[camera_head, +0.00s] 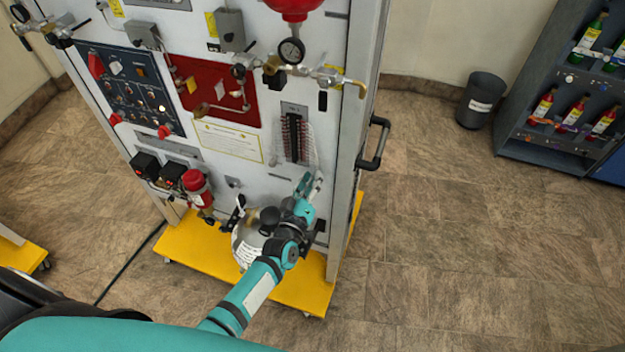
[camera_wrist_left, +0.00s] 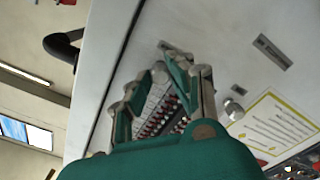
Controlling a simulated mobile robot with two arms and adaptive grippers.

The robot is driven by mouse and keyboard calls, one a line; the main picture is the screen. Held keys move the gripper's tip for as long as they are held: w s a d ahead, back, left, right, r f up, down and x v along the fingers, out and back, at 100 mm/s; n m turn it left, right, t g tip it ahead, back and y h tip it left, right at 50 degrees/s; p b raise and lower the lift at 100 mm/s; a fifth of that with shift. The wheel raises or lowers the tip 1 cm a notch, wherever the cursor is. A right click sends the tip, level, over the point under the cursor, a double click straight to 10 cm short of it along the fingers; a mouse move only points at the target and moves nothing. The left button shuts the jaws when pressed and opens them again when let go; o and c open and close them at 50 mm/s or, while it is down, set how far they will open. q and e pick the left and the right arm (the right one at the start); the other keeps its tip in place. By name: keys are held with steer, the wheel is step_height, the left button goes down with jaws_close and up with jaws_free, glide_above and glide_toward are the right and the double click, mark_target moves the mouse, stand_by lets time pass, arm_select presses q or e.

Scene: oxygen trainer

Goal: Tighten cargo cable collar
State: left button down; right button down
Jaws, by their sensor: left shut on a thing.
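My left gripper (camera_head: 311,184) is at the trainer panel's lower right, just below a dark connector strip (camera_head: 295,137) with red rows and pale cables (camera_head: 311,150) beside it. In the left wrist view the fingers (camera_wrist_left: 181,72) are close to the white panel face, with the red-dotted strip (camera_wrist_left: 160,118) showing between them. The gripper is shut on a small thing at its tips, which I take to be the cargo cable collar. The collar is too small and too covered by the fingers to make out its shape. My right gripper is not in view.
The white trainer panel (camera_head: 232,174) stands on a yellow wheeled base (camera_head: 188,246). A black handle (camera_head: 376,146) sticks out from its right side. A dark bin (camera_head: 480,100) and bottle shelf stand far right. Floor at right is clear.

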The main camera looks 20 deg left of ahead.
arm_select(q)
steer(key=shift+s+f, duration=0.1)
steer(key=shift+f, duration=0.15)
steer(key=c, duration=1.2)
jaws_free()
steer(key=shift+r, duration=0.1)
steer(key=s, duration=1.2)
steer(key=shift+a, duration=0.2)
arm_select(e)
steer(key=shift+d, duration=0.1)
